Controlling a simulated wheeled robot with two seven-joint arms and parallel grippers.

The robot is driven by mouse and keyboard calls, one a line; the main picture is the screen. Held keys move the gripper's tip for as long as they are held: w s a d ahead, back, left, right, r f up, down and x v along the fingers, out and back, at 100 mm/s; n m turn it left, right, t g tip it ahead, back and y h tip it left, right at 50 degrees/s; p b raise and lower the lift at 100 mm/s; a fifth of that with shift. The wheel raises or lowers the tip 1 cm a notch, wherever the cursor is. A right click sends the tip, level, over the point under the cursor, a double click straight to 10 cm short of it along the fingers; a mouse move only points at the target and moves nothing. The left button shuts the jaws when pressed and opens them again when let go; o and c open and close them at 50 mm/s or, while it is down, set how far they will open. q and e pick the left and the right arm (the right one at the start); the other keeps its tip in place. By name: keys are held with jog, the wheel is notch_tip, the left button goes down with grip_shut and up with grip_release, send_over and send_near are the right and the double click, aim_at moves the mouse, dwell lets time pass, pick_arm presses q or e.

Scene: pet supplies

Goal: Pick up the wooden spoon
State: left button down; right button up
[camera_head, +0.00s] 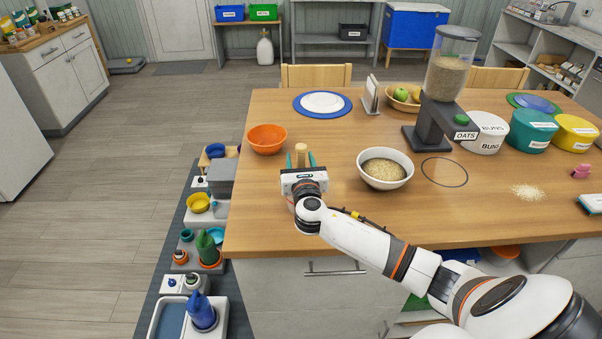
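A light wooden piece (301,148), which looks like part of the wooden spoon, shows near the left part of the wooden table. My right gripper (301,160), on the arm coming in from the right, is over it with its teal fingers on both sides of the wood. I cannot tell whether the fingers touch it or are closed on it. The gripper body hides the rest of the spoon. My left gripper is not in view.
An orange bowl (267,138) is left of my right gripper, and a white bowl of grain (385,168) is to its right. An oats dispenser (443,90) and several lidded tubs stand farther right. The table's (262,215) front-left area is clear.

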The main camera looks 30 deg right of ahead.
grip_shut()
jog(key=shift+r, duration=0.1)
dwell(0.3)
